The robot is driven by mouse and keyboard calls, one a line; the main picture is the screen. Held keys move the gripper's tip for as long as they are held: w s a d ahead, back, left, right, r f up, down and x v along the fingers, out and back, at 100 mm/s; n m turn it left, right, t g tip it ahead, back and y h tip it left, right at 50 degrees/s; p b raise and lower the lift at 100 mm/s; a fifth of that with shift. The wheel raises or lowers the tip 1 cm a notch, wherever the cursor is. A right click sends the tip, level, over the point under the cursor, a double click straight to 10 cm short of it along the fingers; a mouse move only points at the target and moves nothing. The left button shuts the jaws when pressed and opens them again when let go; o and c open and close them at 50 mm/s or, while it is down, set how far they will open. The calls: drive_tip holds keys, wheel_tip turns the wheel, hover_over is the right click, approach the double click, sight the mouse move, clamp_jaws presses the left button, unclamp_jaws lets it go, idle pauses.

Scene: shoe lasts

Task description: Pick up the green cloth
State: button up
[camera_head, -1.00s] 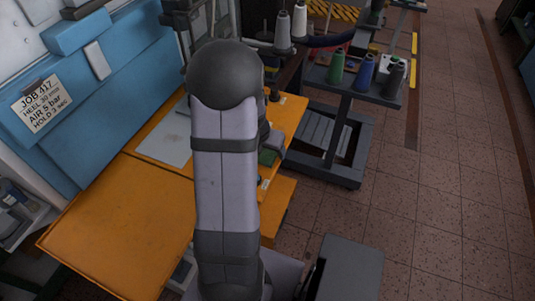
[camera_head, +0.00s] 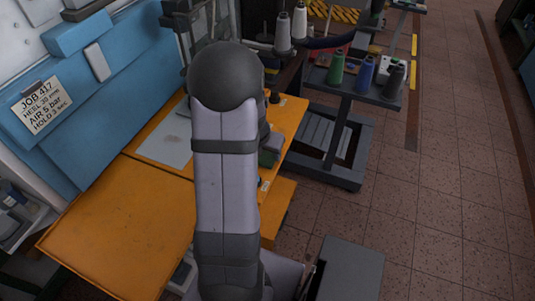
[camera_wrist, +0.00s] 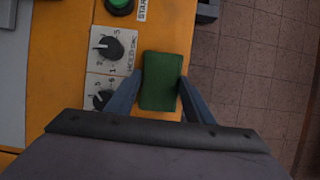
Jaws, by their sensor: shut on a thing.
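The green cloth (camera_wrist: 162,82) is a folded, rectangular pad, seen in the wrist view near the orange bench's right edge. The cloth's near end lies close to the dark gripper body. Whether it still touches the bench is hard to tell.
Two black knobs on white scale plates (camera_wrist: 108,46) and a green button (camera_wrist: 120,5) are left of the cloth. The orange bench (camera_head: 115,235) is largely clear at left. A dark cart with thread spools (camera_head: 366,72) stands right; tiled floor (camera_head: 430,190) lies beyond.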

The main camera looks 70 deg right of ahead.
sight(267, 154)
wheel_tip(267, 154, up, 8)
drive_tip(key=p, duration=0.4)
drive_tip(key=shift+r, duration=1.15)
